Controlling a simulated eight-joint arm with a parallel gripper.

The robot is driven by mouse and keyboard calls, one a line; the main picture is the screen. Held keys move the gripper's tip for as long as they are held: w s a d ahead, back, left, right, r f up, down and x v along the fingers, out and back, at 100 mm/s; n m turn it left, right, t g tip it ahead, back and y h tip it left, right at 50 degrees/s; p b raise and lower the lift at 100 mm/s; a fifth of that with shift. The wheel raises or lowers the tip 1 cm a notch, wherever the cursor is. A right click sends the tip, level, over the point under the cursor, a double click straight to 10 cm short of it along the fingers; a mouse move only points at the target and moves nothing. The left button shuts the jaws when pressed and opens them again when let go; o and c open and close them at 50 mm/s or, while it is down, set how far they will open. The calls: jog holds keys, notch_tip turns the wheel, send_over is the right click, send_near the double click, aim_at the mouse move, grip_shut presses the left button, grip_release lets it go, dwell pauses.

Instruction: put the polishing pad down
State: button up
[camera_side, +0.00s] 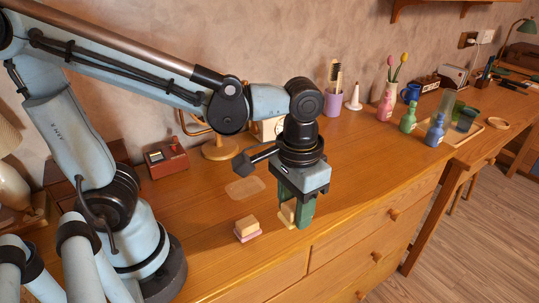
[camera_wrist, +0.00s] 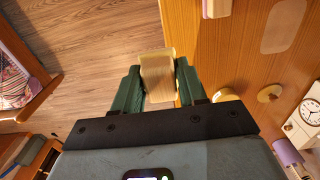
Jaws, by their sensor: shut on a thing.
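The polishing pad, a pale cream block (camera_side: 287,214), is between the green fingers of my gripper (camera_side: 297,213). In the wrist view the block (camera_wrist: 157,76) sits between both fingers (camera_wrist: 158,68), its outer end sticking out past them. My gripper is shut on it and points down by the front edge of the wooden cabinet top (camera_side: 210,255). In the wrist view the block overlaps that edge, with floor beyond it. I cannot tell whether the block touches the wood. The fingers hide part of it.
A tan block on a pink base (camera_side: 247,229) stands left of my gripper. A flat pale patch (camera_side: 245,187) lies behind it. A red box (camera_side: 166,159), a brush cup (camera_side: 333,102) and bottles (camera_side: 408,118) stand farther back. Bare wood lies right of my gripper.

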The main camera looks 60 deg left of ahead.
jog(key=w+a+f, duration=0.2)
jog(key=a, duration=0.1)
jog(key=w+a+f, duration=0.2)
jog(key=a, duration=0.1)
jog(key=w+a+f, duration=0.2)
jog(key=a, duration=0.1)
jog(key=shift+w+a+f, duration=0.1)
jog(key=shift+a+f, duration=0.05)
jog(key=shift+f, duration=2.3)
jog(key=shift+f, duration=0.2)
jog(key=o, duration=1)
jog(key=shift+r, duration=0.15)
jog(key=shift+s+a+r+t, duration=0.25)
jog(key=shift+s+r+t, duration=0.35)
jog(key=shift+r+t, duration=1.15)
jog(key=shift+s+a+r+t, duration=0.2)
jog(key=shift+s+r+t, duration=0.45)
jog(key=shift+r, duration=2.15)
jog(key=shift+s+a+r+t, duration=0.25)
jog(key=shift+s+r+t, duration=0.3)
jog(key=shift+r+t, duration=1.2)
